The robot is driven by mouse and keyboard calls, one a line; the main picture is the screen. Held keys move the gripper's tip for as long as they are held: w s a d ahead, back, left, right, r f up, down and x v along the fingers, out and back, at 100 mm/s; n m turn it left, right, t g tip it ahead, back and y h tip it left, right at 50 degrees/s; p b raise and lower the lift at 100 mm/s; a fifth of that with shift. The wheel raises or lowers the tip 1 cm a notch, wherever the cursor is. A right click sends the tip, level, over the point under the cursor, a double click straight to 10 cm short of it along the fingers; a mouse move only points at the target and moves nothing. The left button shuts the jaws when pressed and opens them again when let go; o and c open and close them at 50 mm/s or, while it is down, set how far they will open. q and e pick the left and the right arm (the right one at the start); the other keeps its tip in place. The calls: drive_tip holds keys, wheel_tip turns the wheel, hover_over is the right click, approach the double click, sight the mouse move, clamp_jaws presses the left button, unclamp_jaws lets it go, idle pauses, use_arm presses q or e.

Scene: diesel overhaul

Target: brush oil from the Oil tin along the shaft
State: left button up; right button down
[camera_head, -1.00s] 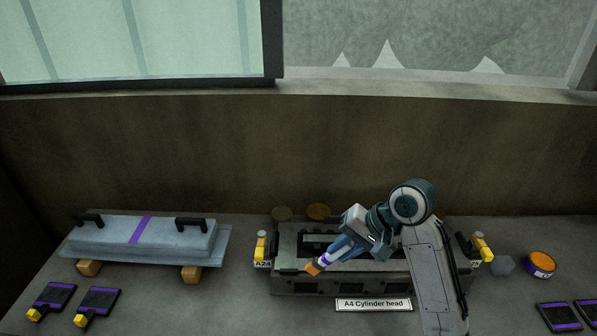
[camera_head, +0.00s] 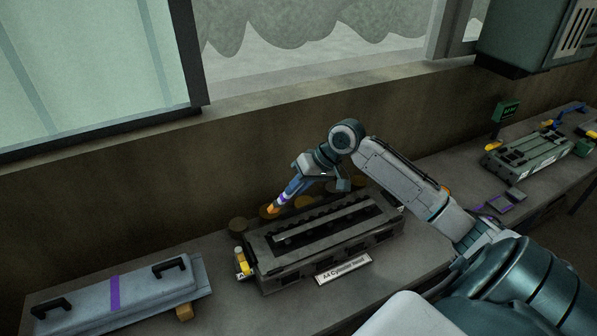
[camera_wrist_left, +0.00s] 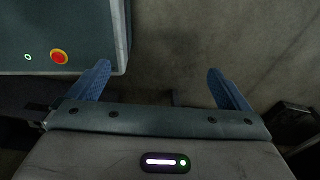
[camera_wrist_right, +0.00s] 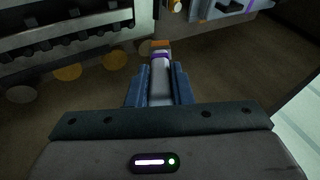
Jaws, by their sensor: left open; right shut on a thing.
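My right gripper (camera_head: 294,186) is shut on a brush (camera_head: 284,197) with a purple band and an orange tip, which points down and left. It also shows in the right wrist view (camera_wrist_right: 160,70). The brush is above the back left of the grey A4 Cylinder head (camera_head: 280,277), near the wall; I cannot tell whether it touches anything. A long pale bar, seemingly the shaft (camera_head: 335,222), lies along the middle of the head. The Oil tin is not clearly seen; an orange spot (camera_head: 446,190) shows behind my right arm. My left gripper (camera_wrist_left: 158,68) is open and empty.
A blue-grey cover (camera_head: 140,297) with black handles rests at the left on wooden blocks. Several brown discs (camera_head: 238,225) stand behind the head. A green engine part (camera_head: 530,152) sits further right on the bench. A box with a red button (camera_wrist_left: 59,57) is beside my left gripper.

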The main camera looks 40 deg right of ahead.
sight(277, 205)
drive_tip(key=shift+w+f+b, duration=0.15)
drive_tip(key=shift+b, duration=0.25)
use_arm(q)
drive_tip(key=f+b, duration=0.3)
drive_tip(key=a+f+b, duration=0.1)
drive_tip(key=f, duration=0.1)
drive_tip(key=shift+w+f+b, duration=0.15)
drive_tip(key=shift+w+b, duration=0.15)
drive_tip(key=shift+b, duration=0.05)
use_arm(e)
wheel_tip(277, 205, down, 4)
drive_tip(key=shift+f, duration=0.15)
